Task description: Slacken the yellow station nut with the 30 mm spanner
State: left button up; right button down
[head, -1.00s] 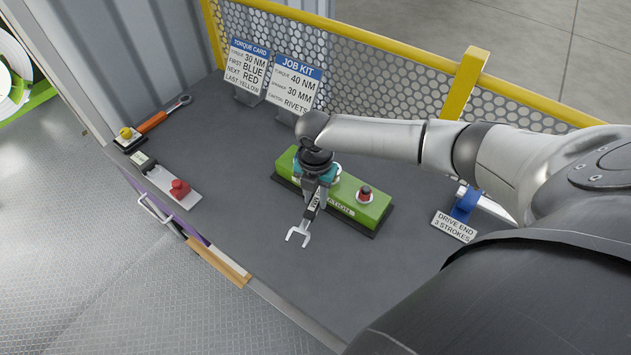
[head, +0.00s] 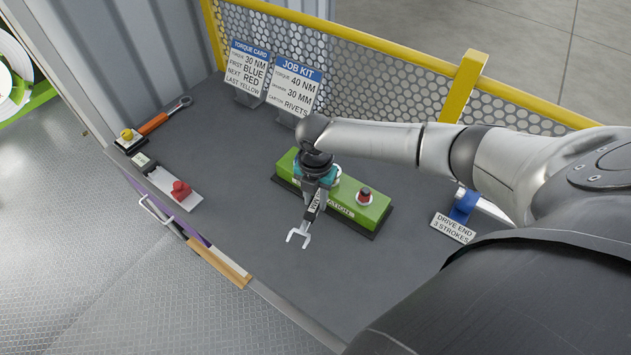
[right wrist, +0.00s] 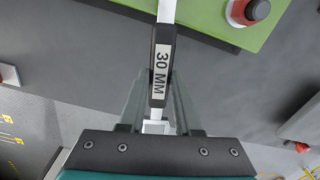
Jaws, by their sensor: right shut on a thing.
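My right gripper (head: 315,190) is shut on the black grip of the spanner (head: 298,237) and holds it over the bench near the green block. The spanner's pale open jaw points toward the bench's front edge. In the right wrist view the spanner's grip (right wrist: 161,70) reads "30 MM" and sits between the fingers of my right gripper (right wrist: 158,90). A yellow knob-like piece (head: 127,134), perhaps the yellow station nut, sits on a small base at the bench's far left, well away from the spanner. Its shape is too small to tell. My left gripper is out of view.
An orange-handled tool (head: 152,123) lies at the left, near a plate with a red piece (head: 181,190). Two cards (head: 297,90) stand behind. The bench's front middle is clear.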

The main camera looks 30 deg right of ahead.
jog(key=shift+f, duration=0.15)
jog(key=shift+f+b, duration=0.8)
jog(key=shift+f, duration=0.1)
jog(key=shift+s+d+r+n+p, duration=0.1)
jog(key=shift+s+d+n+p, duration=0.1)
jog(key=shift+s+n+p, duration=0.1)
jog(key=d+n, duration=0.1)
jog(key=s+n, duration=0.1)
jog(key=shift+s+d+n+p, duration=0.3)
jog(key=shift+d+n+p, duration=0.05)
jog(key=shift+n+p, duration=0.05)
jog(key=shift+s+d+n, duration=0.45)
jog(key=shift+d+n, duration=0.3)
jog(key=shift+n, duration=0.05)
jog(key=shift+s+d+n, duration=0.4)
jog(key=shift+d+n, duration=0.35)
jog(key=shift+n, duration=0.05)
